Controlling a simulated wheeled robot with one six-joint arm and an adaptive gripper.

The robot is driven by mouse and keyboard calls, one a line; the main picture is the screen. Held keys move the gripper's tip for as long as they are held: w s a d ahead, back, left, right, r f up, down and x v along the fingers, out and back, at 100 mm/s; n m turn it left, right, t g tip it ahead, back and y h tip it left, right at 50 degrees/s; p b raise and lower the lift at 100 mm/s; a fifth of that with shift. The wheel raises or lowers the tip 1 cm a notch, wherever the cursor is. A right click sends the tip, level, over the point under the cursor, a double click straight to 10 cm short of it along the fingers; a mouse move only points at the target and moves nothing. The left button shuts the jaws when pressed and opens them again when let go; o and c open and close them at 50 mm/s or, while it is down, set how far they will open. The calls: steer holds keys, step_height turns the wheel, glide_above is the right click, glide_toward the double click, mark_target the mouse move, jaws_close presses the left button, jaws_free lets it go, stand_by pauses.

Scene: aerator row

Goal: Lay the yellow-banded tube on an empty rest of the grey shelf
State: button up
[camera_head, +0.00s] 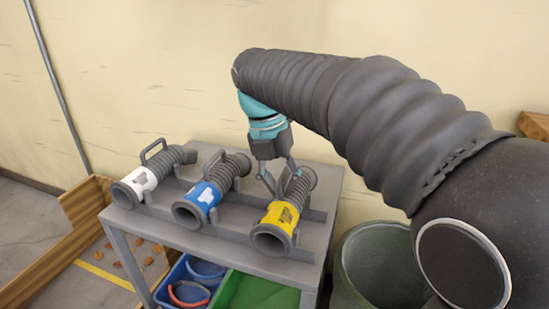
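The yellow-banded tube (279,217), a grey ribbed hose piece with a flanged mouth and a top handle, lies on the right part of the grey shelf (233,246). My gripper (281,184) points down at the tube's handle. Its two fingers look spread, one to each side of the handle; I cannot tell whether they touch it. The fingers partly hide the handle. A blue-banded tube (206,195) and a white-banded tube (141,181) lie to the left, each with a handle. Low grey ridges run between the tubes.
A blue bin (178,283) with ring-shaped parts and a green bin (250,292) sit under the shelf top. A dark green barrel (377,259) stands at the right. A wooden-sided bay (84,219) is on the left floor. A wall is behind.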

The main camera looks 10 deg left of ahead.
steer(key=v, duration=1)
steer(key=s+d+m+t+y, duration=0.1)
steer(key=d+m, duration=0.8)
steer(key=d, duration=0.2)
steer(key=s+d+f+m+t, duration=0.2)
steer(key=s+d+f+m, duration=0.5)
steer(key=m, duration=0.6)
steer(key=s+d+f+m+t+y, duration=0.1)
steer(key=s+d+f+m+t, duration=0.1)
steer(key=s+d+f+m, duration=0.5)
steer(key=d+f+m, duration=0.3)
steer(key=d+m, duration=0.1)
steer(key=m, duration=0.2)
steer(key=shift+s+d+t, duration=0.25)
steer(key=shift+d+t, duration=0.1)
steer(key=shift+t, duration=0.05)
